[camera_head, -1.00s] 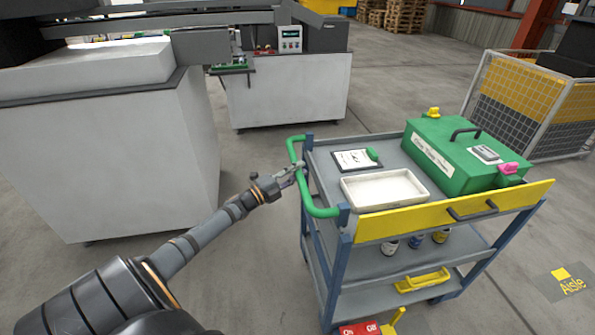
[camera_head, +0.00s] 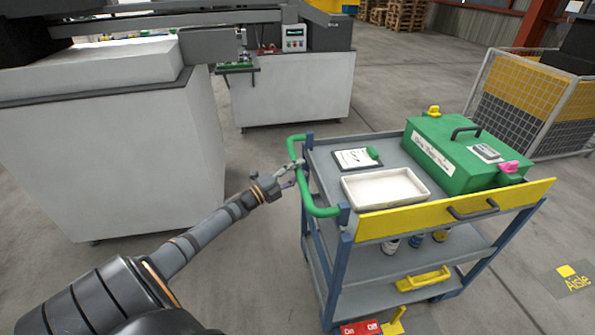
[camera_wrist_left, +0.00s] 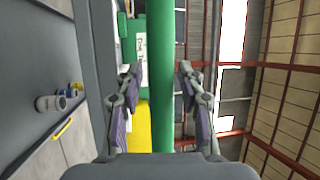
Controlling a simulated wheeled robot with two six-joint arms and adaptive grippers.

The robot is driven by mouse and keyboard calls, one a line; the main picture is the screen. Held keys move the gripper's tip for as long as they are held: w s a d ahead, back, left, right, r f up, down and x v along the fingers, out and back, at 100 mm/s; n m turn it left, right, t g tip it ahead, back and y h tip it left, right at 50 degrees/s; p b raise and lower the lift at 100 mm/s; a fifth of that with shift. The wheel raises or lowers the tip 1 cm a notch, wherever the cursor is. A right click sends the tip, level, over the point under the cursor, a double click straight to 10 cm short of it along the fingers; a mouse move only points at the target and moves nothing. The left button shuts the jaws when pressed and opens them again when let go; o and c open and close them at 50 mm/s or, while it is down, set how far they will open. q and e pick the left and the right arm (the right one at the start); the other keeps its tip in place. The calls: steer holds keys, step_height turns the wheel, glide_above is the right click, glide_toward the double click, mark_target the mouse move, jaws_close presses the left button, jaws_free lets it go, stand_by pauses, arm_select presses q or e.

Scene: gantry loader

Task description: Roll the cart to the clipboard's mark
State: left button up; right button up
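The cart has blue posts, grey shelves, a yellow front panel (camera_head: 455,209) and a green push handle (camera_head: 303,180) on its left end. The clipboard (camera_head: 357,159) lies on its top shelf, its writing too small to read. A yellow floor mark reading "Aisle" (camera_head: 574,279) is right of the cart. My left gripper (camera_head: 292,175) is at the handle, fingers spread. In the left wrist view, the handle (camera_wrist_left: 162,90) runs between the separated fingers (camera_wrist_left: 160,100), with gaps on both sides. My right gripper is not in view.
On the cart are a white tray (camera_head: 385,188) and a green case (camera_head: 465,155). A red pedal (camera_head: 360,328) and yellow lever (camera_head: 394,322) show at its foot. White machine cabinets (camera_head: 110,160) stand left and behind; a mesh cage (camera_head: 525,110) stands back right.

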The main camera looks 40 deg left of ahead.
arm_select(q)
steer(key=shift+s, duration=0.1)
steer(key=v, duration=1.2)
